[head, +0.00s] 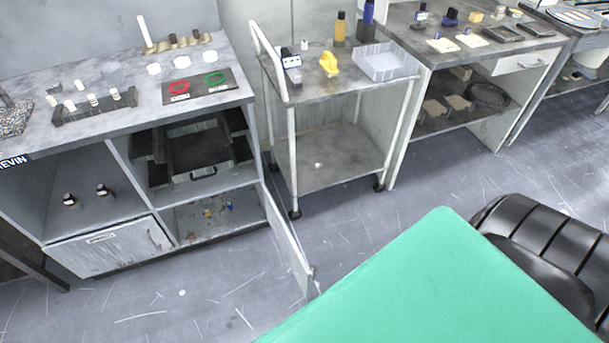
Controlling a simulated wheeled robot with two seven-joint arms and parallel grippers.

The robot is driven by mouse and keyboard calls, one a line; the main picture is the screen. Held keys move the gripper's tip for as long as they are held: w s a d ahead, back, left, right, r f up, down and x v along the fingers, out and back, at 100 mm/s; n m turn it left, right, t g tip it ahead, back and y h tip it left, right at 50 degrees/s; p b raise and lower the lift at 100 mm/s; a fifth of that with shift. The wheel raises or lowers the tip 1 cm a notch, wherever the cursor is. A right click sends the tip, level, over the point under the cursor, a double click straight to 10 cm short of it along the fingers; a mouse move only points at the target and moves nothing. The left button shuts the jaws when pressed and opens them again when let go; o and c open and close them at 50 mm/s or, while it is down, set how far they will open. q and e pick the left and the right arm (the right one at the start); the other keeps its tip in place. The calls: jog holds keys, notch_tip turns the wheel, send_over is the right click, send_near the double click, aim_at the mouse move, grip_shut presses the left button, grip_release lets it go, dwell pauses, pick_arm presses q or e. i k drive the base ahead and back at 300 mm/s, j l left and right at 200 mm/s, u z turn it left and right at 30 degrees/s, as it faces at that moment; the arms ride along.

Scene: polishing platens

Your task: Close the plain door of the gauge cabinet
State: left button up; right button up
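The gauge cabinet (125,161) stands at the left under a grey worktop. Its plain door (288,242) is a grey panel at the lower right. It stands wide open, swung out over the floor, seen nearly edge-on and joined at the cabinet's right side. The lower right compartment (190,222) behind it is exposed, with several small coloured bits on its floor. A second door (108,249) at the lower left, with a label plate and a handle, looks shut. Neither of my grippers is in view.
A wheeled trolley (335,160) stands close right of the cabinet. A green flat surface (440,285) fills the lower right front, with a black ribbed seat-like thing (545,250) beside it. Floor (165,300) before the cabinet is clear. A dark drawer-like unit (200,152) sits above the exposed compartment.

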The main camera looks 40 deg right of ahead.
aim_at(303, 274)
jog(key=l+u, duration=0.25)
jog(key=l, duration=1)
jog(key=l+u, duration=0.25)
jog(key=l, duration=0.95)
jog(key=k, duration=0.05)
